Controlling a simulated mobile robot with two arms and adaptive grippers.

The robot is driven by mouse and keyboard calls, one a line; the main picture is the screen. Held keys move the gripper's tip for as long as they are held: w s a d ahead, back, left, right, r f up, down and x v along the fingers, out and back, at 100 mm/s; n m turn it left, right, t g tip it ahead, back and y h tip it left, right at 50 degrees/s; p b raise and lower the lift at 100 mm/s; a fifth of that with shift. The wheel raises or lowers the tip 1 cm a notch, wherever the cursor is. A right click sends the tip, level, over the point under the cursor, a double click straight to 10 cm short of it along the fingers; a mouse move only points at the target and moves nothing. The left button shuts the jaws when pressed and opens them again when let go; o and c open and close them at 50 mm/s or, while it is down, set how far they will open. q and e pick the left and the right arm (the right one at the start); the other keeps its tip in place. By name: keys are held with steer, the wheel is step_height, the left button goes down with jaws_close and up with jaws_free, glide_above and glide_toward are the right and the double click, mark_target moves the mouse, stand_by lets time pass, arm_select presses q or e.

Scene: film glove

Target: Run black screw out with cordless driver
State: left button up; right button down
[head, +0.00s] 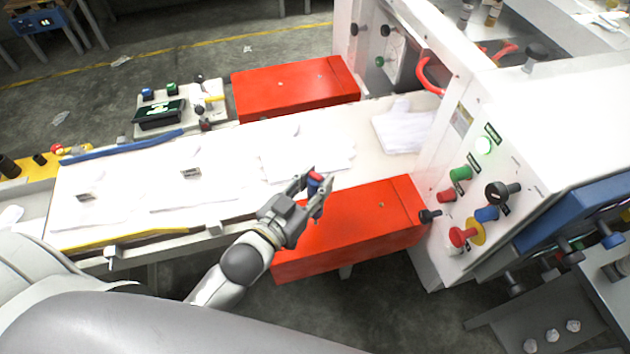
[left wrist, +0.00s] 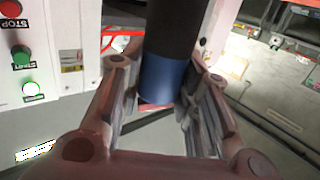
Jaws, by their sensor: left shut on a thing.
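My left gripper (head: 318,188) is shut on a cylindrical tool, probably the cordless driver, with a blue part (head: 314,181) and some red showing in the head view. In the left wrist view the tool has a black shaft (left wrist: 175,32) and a blue lower end (left wrist: 163,80) between the fingers. The gripper is above the left end of the near red box. A black screw-like knob (head: 430,215) sticks out of the white machine just right of that box; a larger black knob (head: 497,193) is on its panel. I cannot tell which is the black screw. My right gripper is not in view.
The near red box (head: 345,228) and far red box (head: 295,88) flank a white conveyor bed (head: 240,150) bearing white gloves. The white machine (head: 440,250) has green, red and blue controls and a yellow-ringed red button (head: 460,236). Open floor lies below the near box.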

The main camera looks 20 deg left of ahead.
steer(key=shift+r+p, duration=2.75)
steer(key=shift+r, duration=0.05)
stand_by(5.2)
